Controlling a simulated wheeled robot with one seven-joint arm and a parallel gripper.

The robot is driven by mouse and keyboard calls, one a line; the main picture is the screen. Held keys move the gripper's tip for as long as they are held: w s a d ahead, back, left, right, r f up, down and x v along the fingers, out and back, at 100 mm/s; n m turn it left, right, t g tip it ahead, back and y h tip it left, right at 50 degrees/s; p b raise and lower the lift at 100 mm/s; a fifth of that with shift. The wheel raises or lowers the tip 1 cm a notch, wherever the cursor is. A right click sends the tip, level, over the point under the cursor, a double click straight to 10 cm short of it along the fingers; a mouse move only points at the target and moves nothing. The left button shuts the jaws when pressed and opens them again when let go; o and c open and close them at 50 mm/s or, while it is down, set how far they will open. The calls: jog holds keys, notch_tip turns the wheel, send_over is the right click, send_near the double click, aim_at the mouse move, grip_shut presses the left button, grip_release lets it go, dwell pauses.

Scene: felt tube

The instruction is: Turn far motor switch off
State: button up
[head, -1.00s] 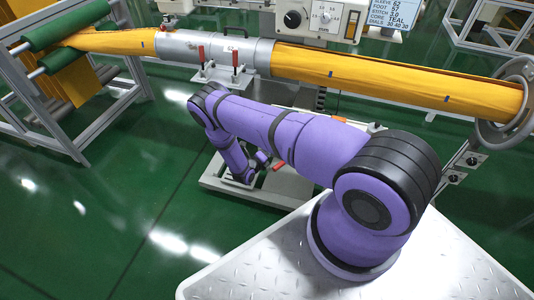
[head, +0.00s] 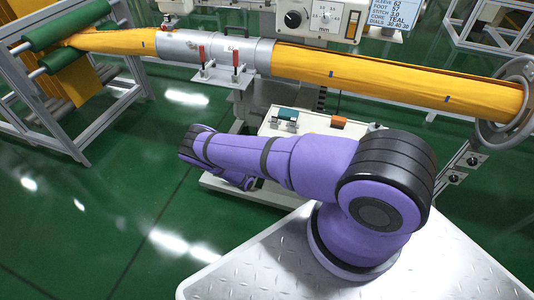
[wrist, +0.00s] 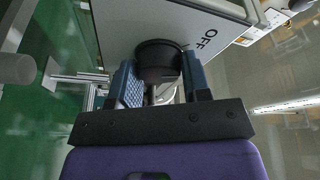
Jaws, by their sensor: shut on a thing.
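In the wrist view, a round black knob (wrist: 158,58) stands out from a pale grey panel (wrist: 125,20), with the word OFF (wrist: 207,38) printed on the panel to the right of the knob. My gripper (wrist: 159,72) has one blue-padded finger on each side of the knob and is shut on it. The knob's pointer mark cannot be seen, so its setting cannot be told. In the head view my gripper and this knob are hidden; my purple arm reaches left and down beside the machine.
A yellow felt tube (head: 390,84) runs across the back through a grey metal sleeve (head: 212,48). Green floor (head: 90,225) is free at left.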

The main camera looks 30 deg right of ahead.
jog(key=n, duration=0.3)
jog(key=n+t, duration=0.1)
jog(key=n, duration=0.1)
jog(key=shift+a+f+n+t+h, duration=0.1)
jog(key=shift+f+n+t+h, duration=0.05)
jog(key=shift+n+t+h, duration=0.2)
jog(key=shift+n+t, duration=0.25)
jog(key=shift+n, duration=0.1)
jog(key=o, duration=0.9)
jog(key=v, duration=1)
jog(key=shift+s+a, duration=0.2)
jog(key=shift+a, duration=0.1)
